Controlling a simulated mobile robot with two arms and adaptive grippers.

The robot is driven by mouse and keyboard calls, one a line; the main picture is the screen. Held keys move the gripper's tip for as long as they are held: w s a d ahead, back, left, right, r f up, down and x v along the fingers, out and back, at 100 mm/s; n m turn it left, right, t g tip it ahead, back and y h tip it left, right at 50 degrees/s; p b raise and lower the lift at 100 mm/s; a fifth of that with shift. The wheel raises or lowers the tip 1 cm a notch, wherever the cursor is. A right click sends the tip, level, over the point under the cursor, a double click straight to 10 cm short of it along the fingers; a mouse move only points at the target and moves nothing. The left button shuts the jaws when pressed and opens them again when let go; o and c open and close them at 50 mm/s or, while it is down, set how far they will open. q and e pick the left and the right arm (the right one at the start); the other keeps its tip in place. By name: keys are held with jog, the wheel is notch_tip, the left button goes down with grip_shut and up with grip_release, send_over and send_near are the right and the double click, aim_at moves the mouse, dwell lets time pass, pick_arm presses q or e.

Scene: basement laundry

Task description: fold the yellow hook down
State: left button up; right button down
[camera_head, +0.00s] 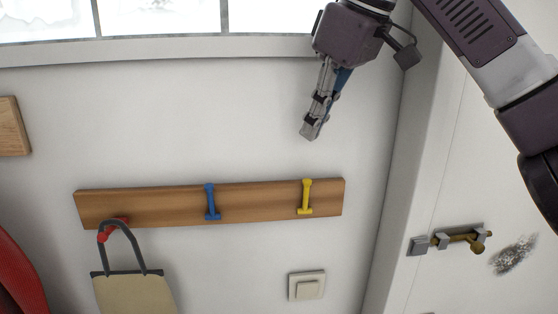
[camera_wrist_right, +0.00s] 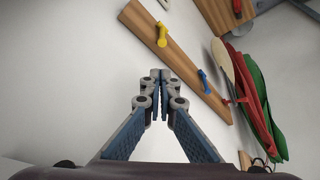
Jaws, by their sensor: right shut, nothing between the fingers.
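The yellow hook (camera_head: 306,196) is at the right end of a wooden rail (camera_head: 260,202) on the white wall. It stands upright along the rail, knob at the top, wider base at the bottom. It also shows in the right wrist view (camera_wrist_right: 162,36). My right gripper (camera_head: 309,133) is shut and empty, pointing down above the yellow hook, clear of it and of the rail. In the right wrist view my shut fingertips (camera_wrist_right: 160,76) are apart from the hook. My left gripper is not in view.
A blue hook (camera_head: 212,202) stands upright mid-rail. A bag (camera_head: 134,292) hangs from a red hook (camera_head: 115,223) at the left. A wall switch (camera_head: 307,286) sits below the rail, a brass bolt latch (camera_head: 460,240) at the right. A window is above.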

jog(key=p, duration=0.2)
send_near(294, 182)
jog(key=x, duration=0.4)
jog(key=shift+a+f, duration=0.1)
jog(key=shift+f, duration=0.3)
jog(key=shift+w+a+f, duration=0.2)
jog(key=shift+f, duration=0.35)
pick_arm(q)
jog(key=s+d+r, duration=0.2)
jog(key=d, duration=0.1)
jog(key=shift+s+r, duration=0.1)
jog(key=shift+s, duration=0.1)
